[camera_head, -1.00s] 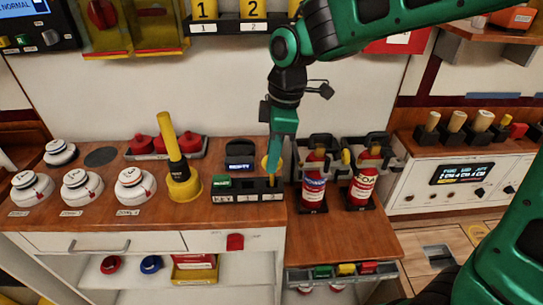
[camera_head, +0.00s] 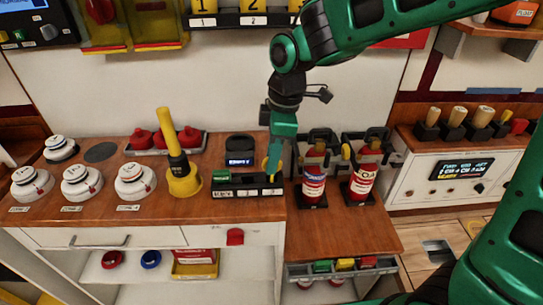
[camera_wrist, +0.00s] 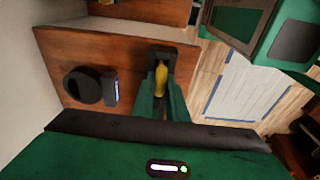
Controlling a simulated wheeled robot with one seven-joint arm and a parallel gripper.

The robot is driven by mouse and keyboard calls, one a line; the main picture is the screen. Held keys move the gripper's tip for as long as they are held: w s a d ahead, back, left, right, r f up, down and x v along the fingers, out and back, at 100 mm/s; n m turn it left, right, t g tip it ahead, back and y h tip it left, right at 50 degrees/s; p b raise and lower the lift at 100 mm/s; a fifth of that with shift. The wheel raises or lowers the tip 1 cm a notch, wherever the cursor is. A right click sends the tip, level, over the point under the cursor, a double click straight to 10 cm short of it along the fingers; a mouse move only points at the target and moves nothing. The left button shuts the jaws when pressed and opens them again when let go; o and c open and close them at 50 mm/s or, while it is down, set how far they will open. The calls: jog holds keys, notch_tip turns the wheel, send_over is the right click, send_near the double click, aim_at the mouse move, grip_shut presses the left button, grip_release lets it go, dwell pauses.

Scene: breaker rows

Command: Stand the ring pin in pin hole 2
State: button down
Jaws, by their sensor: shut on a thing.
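My gripper (camera_head: 272,172) points down over the right end of a black block (camera_head: 240,191) with small labels, near the counter's front edge. The label numbers are too small to read surely. My gripper is shut on a yellow piece, the ring pin (camera_head: 265,164). In the wrist view the yellow ring pin (camera_wrist: 161,78) shows between the two green fingers (camera_wrist: 160,98), with the black block (camera_wrist: 187,58) just behind it. The pin's lower end is hidden, so I cannot tell whether it is in a hole.
A small black device with a display (camera_head: 240,150) stands behind the block. A yellow-based plunger-like handle (camera_head: 184,185) is to the left. Two red bottles (camera_head: 313,180) in black holders stand close on the right. White round detectors (camera_head: 82,182) fill the counter's left.

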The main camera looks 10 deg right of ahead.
jog(key=shift+f, duration=0.35)
jog(key=c, duration=1.7)
grip_release()
jog(key=r, duration=0.3)
jog(key=d+r, duration=0.1)
jog(key=r, duration=0.6)
jog(key=shift+d+r, duration=0.35)
